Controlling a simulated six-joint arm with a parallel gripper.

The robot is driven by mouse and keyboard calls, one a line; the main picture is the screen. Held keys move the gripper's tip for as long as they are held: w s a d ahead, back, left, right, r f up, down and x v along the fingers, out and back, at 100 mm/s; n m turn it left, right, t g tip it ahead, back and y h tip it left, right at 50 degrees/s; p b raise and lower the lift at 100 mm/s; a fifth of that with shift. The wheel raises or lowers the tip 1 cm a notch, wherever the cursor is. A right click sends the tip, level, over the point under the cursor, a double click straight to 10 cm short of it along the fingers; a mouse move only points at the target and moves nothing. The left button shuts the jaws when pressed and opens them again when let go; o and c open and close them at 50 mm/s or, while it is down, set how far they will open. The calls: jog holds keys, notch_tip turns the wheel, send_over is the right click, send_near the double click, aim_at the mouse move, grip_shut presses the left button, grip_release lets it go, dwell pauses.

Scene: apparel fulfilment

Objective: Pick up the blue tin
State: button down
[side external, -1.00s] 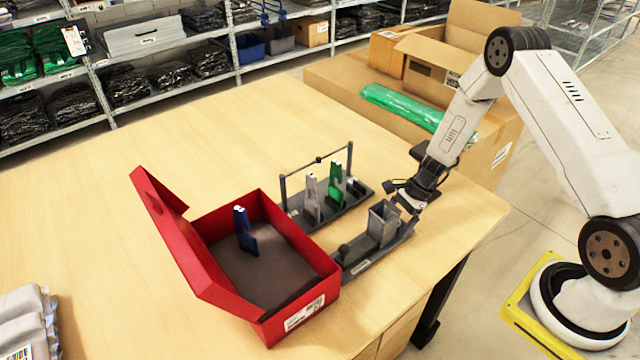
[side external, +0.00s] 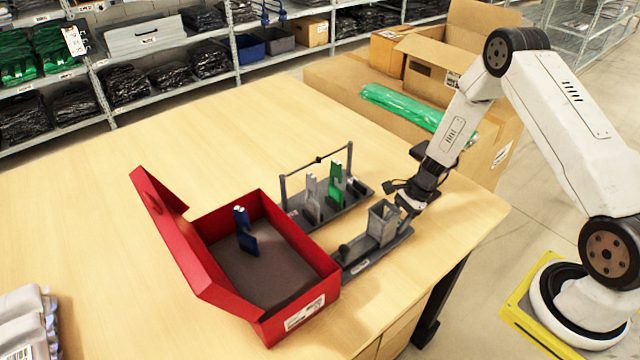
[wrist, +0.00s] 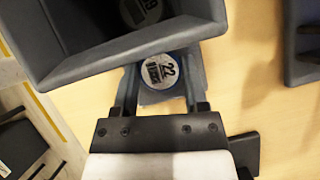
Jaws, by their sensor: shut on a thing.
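The blue tin (wrist: 162,71) shows in the wrist view as a round lid with a blue rim and a white label reading 22. It lies at the foot of the grey dispenser (wrist: 70,45), on a grey ledge. My gripper (wrist: 161,80) has a finger on each side of the tin and is shut on it. In the side view my gripper (side external: 405,205) is low beside the dispenser (side external: 383,224), on its right. The tin is hidden there. Another round tin with a white label (wrist: 143,11) sits inside the dispenser.
An open red box (side external: 290,325) with a blue upright piece (side external: 244,232) stands left of the dispenser. A rack (side external: 345,205) with a grey piece (side external: 311,198) and a green piece (side external: 336,184) stands behind. The table's left part is largely clear (side external: 120,200).

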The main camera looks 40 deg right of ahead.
jog(key=shift+r, duration=0.15)
notch_tip(320, 180, up, 18)
dwell(1.0)
jog(key=shift+f, duration=0.2)
jog(key=w+f+n+h, duration=0.2)
jog(key=f+n+h, duration=0.2)
jog(key=n, duration=0.8)
jog(key=w+d+f+n+g+h, duration=0.1)
jog(key=w+f+n+h, duration=0.2)
jog(key=n, duration=0.9)
jog(key=w+f+n+g+h, duration=0.1)
jog(key=f+n+h, duration=0.3)
jog(key=n, duration=0.7)
jog(key=shift+w+d+f+n+h, duration=0.15)
jog(key=shift+w+f+n, duration=0.05)
jog(key=shift+w+f, duration=0.25)
jog(key=shift+w+d+f+n+h, duration=0.1)
jog(key=shift+w+f+n+h, duration=0.1)
jog(key=shift+w+f, duration=0.2)
jog(key=shift+s+d+f, duration=0.1)
jog(key=shift+d+f, duration=0.05)
